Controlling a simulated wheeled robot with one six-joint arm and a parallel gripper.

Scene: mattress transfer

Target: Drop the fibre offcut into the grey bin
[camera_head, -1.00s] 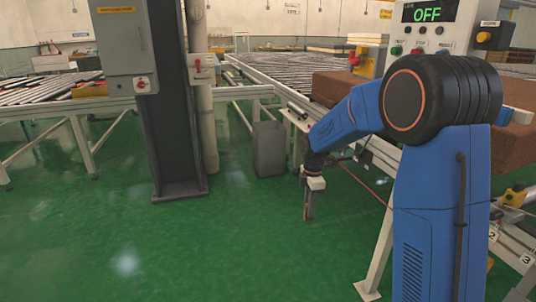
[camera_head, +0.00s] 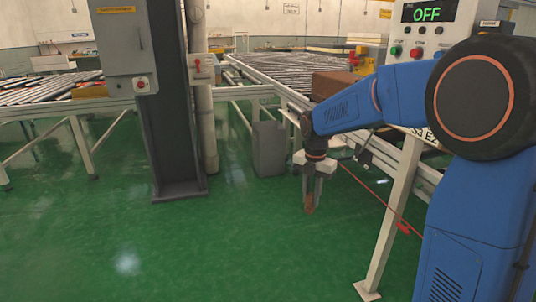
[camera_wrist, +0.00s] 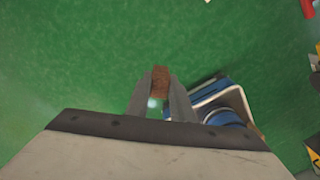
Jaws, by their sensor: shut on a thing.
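The fibre offcut (camera_wrist: 160,76) is a small brown piece held between the fingertips of my gripper (camera_wrist: 157,88) in the wrist view. In the head view my gripper (camera_head: 310,190) hangs downward over the green floor, and the offcut (camera_head: 309,203) shows at its tips. The grey bin (camera_head: 270,148) stands on the floor, behind and to the left of my gripper. The offcut is apart from the bin. The inside of the bin is not visible, and the bin is not seen in the wrist view.
A roller conveyor (camera_head: 268,77) runs behind the bin, with a brown block (camera_head: 333,84) on it. A dark column (camera_head: 172,130) and a pale pipe stand left of the bin. A control box (camera_head: 427,28) reads OFF. The green floor (camera_head: 200,250) in front is clear.

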